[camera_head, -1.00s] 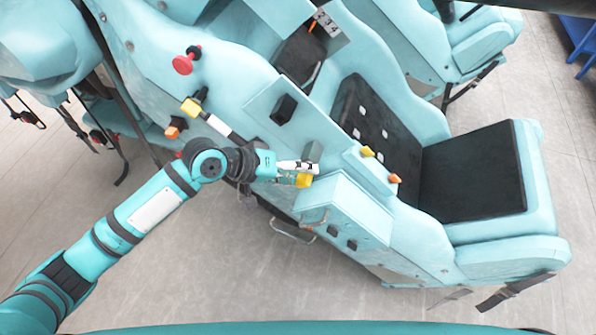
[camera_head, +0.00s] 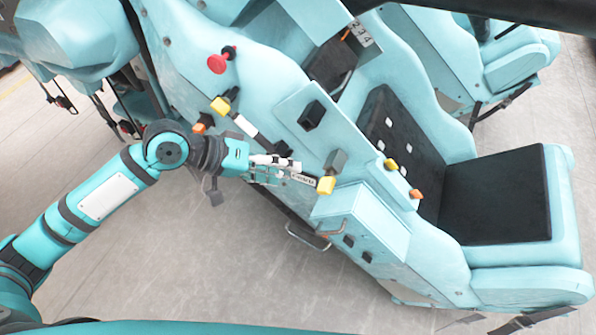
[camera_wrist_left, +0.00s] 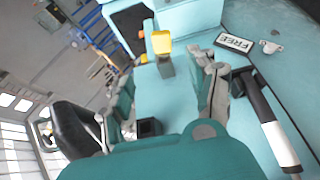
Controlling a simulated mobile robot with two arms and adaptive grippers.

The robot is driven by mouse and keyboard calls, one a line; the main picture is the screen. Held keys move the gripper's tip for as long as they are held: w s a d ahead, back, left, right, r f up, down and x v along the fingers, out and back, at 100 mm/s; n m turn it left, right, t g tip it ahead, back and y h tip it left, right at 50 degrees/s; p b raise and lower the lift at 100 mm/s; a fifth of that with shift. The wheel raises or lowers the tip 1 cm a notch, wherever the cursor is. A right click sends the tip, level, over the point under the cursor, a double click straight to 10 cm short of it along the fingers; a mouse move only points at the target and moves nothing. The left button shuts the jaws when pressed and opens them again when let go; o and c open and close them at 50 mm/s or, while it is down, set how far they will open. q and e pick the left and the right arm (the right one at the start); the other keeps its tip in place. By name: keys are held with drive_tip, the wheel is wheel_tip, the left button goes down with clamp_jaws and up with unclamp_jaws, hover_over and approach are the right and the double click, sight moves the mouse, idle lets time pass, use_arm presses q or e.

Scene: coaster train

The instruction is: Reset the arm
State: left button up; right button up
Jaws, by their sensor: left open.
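My left arm comes in from the left in the head view. Its left gripper (camera_head: 282,171) is open and empty beside the teal coaster car (camera_head: 280,60). A yellow-tipped lever (camera_head: 326,185) stands just to the right of the fingertips, apart from them. In the left wrist view the open fingers (camera_wrist_left: 166,100) show with a gap between them, and the yellow lever (camera_wrist_left: 162,43) stands ahead beyond that gap. A label plate reading FREE (camera_wrist_left: 235,43) lies to the right of it. My right gripper is in neither view.
The car's side carries a red knob (camera_head: 217,63), another yellow lever (camera_head: 219,105) and a black square knob (camera_head: 312,114). A black-padded seat (camera_head: 495,195) is at right. A metal handle (camera_head: 305,238) juts out below the lever. Grey floor (camera_head: 200,270) is clear in front.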

use_arm(q)
drive_tip(key=shift+s+a+r, duration=0.1)
drive_tip(key=shift+a+r, duration=0.25)
drive_tip(key=shift+a, duration=0.05)
